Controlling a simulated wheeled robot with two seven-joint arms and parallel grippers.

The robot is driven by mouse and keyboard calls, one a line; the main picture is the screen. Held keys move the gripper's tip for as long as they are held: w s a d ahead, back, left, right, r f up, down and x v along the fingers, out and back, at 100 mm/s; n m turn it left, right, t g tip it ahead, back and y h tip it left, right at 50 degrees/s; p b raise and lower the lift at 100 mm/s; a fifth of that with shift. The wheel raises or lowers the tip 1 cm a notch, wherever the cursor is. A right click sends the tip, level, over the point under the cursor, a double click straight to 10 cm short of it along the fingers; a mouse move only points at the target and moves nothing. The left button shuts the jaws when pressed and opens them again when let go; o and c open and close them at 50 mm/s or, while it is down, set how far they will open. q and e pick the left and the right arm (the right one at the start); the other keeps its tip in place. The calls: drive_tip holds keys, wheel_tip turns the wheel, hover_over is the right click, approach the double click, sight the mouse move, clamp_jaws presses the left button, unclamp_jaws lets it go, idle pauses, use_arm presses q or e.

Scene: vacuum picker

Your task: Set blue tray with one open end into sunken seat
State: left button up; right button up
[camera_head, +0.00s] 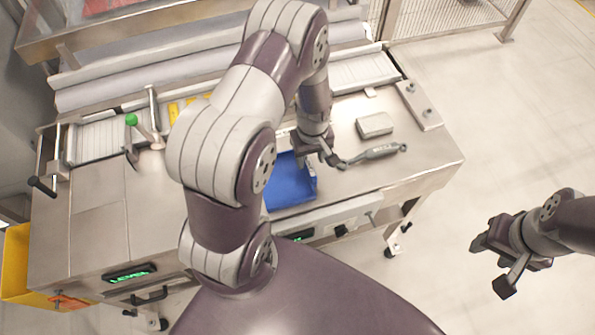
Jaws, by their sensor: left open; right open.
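The blue tray (291,192) lies on the metal worktop near its front edge, partly hidden behind my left arm. My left gripper (318,157) points down at the tray's far right corner and is open. One finger shows over the tray and the other just to its right; I cannot tell whether they touch it. My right gripper (497,268) is open and empty, out over the floor to the right of the machine. I cannot make out the sunken seat; my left arm covers much of the worktop's middle.
A green-knobbed lever (132,120) stands at left. Rollers (190,80) run along the back. A yellow bin (17,262) stands at far left.

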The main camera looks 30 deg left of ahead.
sight(309, 164)
use_arm(q)
drive_tip(key=f, duration=0.3)
drive_tip(key=shift+s+a+f, duration=0.15)
drive_tip(key=shift+s+f, duration=0.05)
drive_tip(key=shift+f, duration=0.1)
drive_tip(key=c, duration=0.4)
clamp_jaws()
drive_tip(key=shift+r, duration=0.1)
